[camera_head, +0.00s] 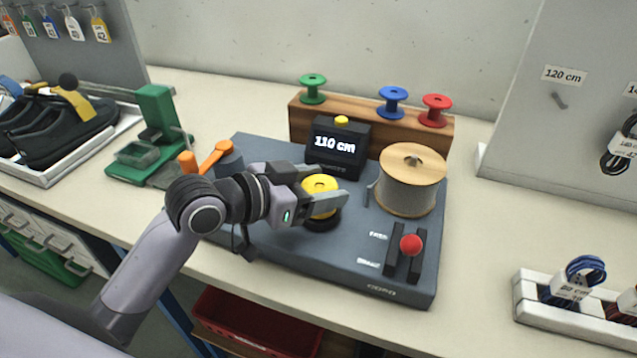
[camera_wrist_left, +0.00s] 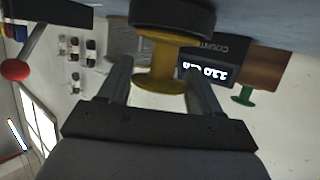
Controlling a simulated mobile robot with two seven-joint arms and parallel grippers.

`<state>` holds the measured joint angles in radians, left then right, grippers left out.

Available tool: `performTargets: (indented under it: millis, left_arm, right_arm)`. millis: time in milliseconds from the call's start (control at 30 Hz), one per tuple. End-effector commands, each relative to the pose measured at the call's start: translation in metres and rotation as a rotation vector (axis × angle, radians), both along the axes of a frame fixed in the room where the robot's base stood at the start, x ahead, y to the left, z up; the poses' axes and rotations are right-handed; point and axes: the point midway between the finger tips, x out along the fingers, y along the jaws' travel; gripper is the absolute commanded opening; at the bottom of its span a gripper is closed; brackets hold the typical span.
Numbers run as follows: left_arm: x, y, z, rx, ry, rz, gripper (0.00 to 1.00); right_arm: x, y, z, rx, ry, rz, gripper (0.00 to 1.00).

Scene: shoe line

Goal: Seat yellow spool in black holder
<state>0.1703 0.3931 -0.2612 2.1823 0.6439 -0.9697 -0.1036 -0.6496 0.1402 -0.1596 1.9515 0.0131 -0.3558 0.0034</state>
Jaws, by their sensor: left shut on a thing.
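The yellow spool (camera_head: 319,183) is upright between the two fingers of my left gripper (camera_head: 332,185), which is shut on it. The black holder (camera_head: 322,222), a dark round piece on the grey machine (camera_head: 270,222), is directly below the spool. In the left wrist view the picture is turned over: the yellow spool (camera_wrist_left: 158,70) has its shaft between the fingers, and its far end meets or nearly meets the black holder (camera_wrist_left: 172,14). I cannot tell whether they touch. My right gripper is not in view.
A display (camera_head: 337,143) reading 110 cm stands behind the spool. A large cord reel (camera_head: 410,185) is to its right, and a red-knobbed lever (camera_head: 410,245) at front right. Green, blue and red spools stand on a wooden rack (camera_head: 340,122) at the back.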

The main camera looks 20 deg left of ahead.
Motion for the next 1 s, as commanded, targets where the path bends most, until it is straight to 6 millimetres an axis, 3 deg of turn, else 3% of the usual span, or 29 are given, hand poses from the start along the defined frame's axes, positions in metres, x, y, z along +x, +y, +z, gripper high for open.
performTargets:
  millis: [767,800,1000]
  left_arm:
    - [0.0,0.0,-0.013,0.001,0.001,0.0,0.34]
    - [0.0,0.0,-0.012,0.001,-0.001,0.0,0.75]
    - [0.0,0.0,-0.012,0.0,0.0,0.0,0.75]
  right_arm:
    - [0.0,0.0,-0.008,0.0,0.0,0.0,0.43]
    - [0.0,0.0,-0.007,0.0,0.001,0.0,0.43]
    - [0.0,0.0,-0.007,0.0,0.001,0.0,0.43]
